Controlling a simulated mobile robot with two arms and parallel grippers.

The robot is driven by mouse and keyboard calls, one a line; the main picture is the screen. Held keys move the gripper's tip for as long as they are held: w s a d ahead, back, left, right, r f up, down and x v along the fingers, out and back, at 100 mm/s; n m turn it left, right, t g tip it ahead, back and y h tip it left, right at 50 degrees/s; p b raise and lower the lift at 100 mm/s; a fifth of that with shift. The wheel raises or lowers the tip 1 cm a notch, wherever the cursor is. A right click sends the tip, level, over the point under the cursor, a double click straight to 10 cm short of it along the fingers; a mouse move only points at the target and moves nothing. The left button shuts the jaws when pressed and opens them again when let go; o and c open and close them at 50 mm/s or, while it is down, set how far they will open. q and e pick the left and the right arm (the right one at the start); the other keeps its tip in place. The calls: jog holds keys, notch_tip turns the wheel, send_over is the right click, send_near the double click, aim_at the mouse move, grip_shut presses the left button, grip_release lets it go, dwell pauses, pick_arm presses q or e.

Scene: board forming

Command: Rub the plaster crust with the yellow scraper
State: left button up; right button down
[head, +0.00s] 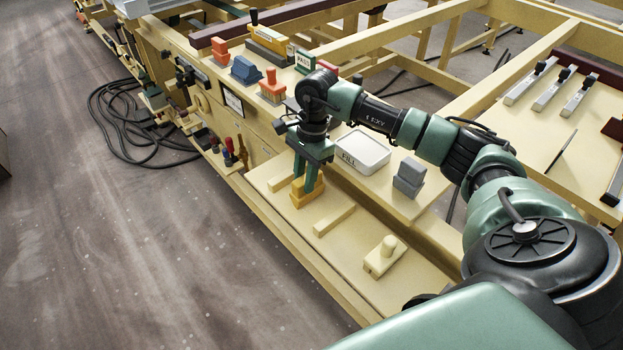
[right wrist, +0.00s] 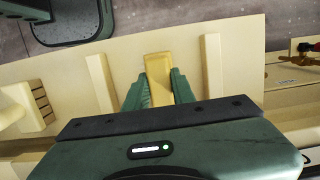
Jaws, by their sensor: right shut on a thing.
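My right gripper (head: 308,178) points down over the pale bench ledge, shut on the yellow scraper (head: 303,198). The scraper's lower part shows below the fingers, at or just above the ledge; I cannot tell whether it touches. In the right wrist view the scraper (right wrist: 158,68) stands between the two green fingers (right wrist: 158,88), with a pale strip (right wrist: 212,68) to its right and another (right wrist: 99,84) to its left. I cannot make out a plaster crust; the scraper and gripper may cover it. My left gripper is not in view.
A pale strip (head: 334,220) and a cream block with a knob (head: 380,262) lie on the ledge. A white tray marked FILL (head: 372,150) and a grey block (head: 408,178) stand behind. Orange (head: 271,90) and blue (head: 245,70) blocks are farther back.

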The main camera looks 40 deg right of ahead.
jog(key=shift+w, duration=0.6)
jog(key=shift+d+b, duration=0.45)
jog(key=shift+d, duration=0.1)
jog(key=shift+s, duration=0.9)
jog(key=shift+s+d+f, duration=0.1)
jog(key=shift+s+d, duration=0.05)
jog(key=shift+s, duration=1.5)
jog(key=shift+s+d+f, duration=0.1)
jog(key=shift+s, duration=1.5)
jog(key=shift+r, duration=0.1)
jog(key=shift+r, duration=0.55)
jog(key=shift+r+p, duration=1.4)
jog(key=shift+r, duration=1.15)
